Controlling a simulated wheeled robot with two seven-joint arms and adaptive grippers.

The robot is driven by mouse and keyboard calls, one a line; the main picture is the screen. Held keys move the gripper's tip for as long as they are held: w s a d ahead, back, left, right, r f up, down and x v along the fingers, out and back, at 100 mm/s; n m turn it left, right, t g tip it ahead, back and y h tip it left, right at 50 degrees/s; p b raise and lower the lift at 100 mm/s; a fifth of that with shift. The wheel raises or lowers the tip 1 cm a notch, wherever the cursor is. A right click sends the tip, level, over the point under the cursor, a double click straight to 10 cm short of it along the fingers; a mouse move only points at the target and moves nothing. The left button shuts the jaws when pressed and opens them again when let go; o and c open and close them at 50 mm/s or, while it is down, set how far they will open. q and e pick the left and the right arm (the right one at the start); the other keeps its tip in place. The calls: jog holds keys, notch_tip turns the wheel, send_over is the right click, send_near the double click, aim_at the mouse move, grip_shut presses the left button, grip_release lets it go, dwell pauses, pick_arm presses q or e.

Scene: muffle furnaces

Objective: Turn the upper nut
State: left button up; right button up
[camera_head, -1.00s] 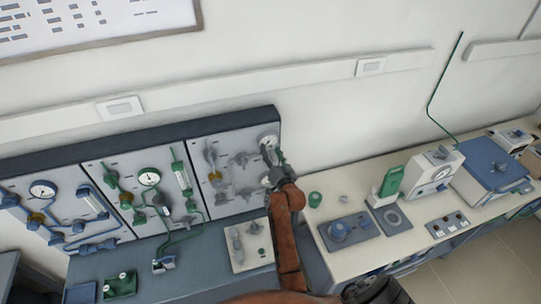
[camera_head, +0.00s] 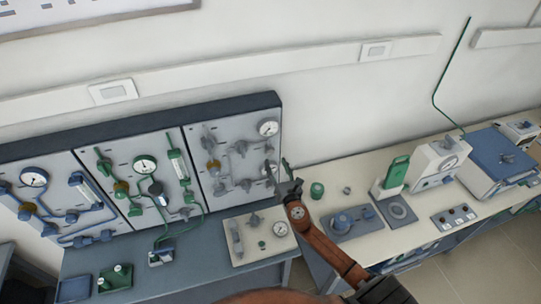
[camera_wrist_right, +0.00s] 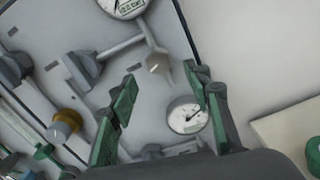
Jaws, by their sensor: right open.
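The grey rightmost panel (camera_head: 225,180) carries pipes, knobs and gauges. A small metal nut-like fitting (camera_wrist_right: 158,63) sits at a pipe junction between the upper gauge (camera_wrist_right: 122,5) and the lower gauge (camera_wrist_right: 187,113). The fitting also shows in the head view (camera_head: 268,149). I cannot tell for sure which fitting is the upper nut. My right gripper (camera_head: 284,176) is at the panel's right edge, apart from it. In the right wrist view its green-padded fingers (camera_wrist_right: 165,88) are open with nothing held, and the fitting appears between and beyond the fingertips. My left gripper is out of view.
A brass-coloured knob (camera_wrist_right: 63,125) is left of the gripper. Two more panels with blue and green piping stand to the left. A pale plate with fittings (camera_head: 252,243) lies below. The right bench holds a blue-knobbed device (camera_head: 342,222) and a green cylinder (camera_head: 317,190).

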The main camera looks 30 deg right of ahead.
aim_at(271, 153)
jog(key=shift+x, duration=3.85)
jog(key=shift+a, duration=0.15)
jog(key=shift+c, duration=0.7)
jog(key=c, duration=1)
jog(key=shift+f+m+b, duration=0.15)
jog(key=shift+m+b, duration=0.95)
jog(key=shift+m, duration=1)
